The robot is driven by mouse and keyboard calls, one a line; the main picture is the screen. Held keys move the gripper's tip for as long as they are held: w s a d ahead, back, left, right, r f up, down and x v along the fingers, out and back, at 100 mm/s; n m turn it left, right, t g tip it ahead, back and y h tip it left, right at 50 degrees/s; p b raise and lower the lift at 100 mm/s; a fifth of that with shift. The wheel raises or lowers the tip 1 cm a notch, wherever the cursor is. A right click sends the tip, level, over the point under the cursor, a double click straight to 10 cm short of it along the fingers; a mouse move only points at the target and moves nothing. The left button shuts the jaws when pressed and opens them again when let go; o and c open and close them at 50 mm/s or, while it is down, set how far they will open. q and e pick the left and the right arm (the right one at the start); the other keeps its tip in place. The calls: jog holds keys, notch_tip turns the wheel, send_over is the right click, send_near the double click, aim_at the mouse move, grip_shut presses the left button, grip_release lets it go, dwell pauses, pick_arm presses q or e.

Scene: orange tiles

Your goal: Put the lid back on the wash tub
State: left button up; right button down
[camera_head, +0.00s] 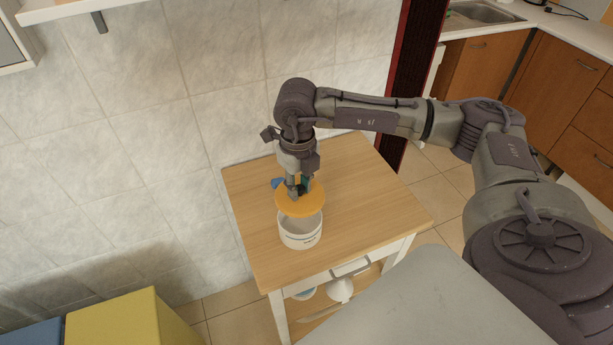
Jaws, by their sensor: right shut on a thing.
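The wash tub (300,234) is a small white round tub with dark lettering, standing upright near the left part of a wooden table top. Its opening shows at the front, partly covered from view by the lid. The lid (302,204) is a flat orange disc. My right gripper (294,191) points down and is shut on the lid, holding it about level over the back part of the tub. I cannot tell whether the lid touches the rim. A small blue thing (277,183) shows beside the gripper; I cannot tell what it is. My left gripper is not in view.
The wooden table (372,203) is otherwise clear on top, with white things on its shelf below. A tiled wall rises behind and left. A yellow box (125,320) and a blue box (35,333) stand at lower left. Kitchen cabinets (565,90) are at upper right.

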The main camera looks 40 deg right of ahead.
jog(key=shift+w+f, duration=0.1)
jog(key=shift+f+b, duration=0.45)
jog(key=shift+f, duration=0.6)
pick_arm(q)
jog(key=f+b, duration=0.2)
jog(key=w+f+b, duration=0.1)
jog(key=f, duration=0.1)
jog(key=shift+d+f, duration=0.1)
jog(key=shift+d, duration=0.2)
pick_arm(e)
notch_tip(320, 180, down, 4)
jog(key=shift+f, duration=0.1)
pick_arm(q)
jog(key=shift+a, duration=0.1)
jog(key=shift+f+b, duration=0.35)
jog(key=shift+b, duration=0.25)
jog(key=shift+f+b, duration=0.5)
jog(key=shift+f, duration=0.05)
pick_arm(e)
jog(key=shift+f, duration=0.2)
dwell(0.6)
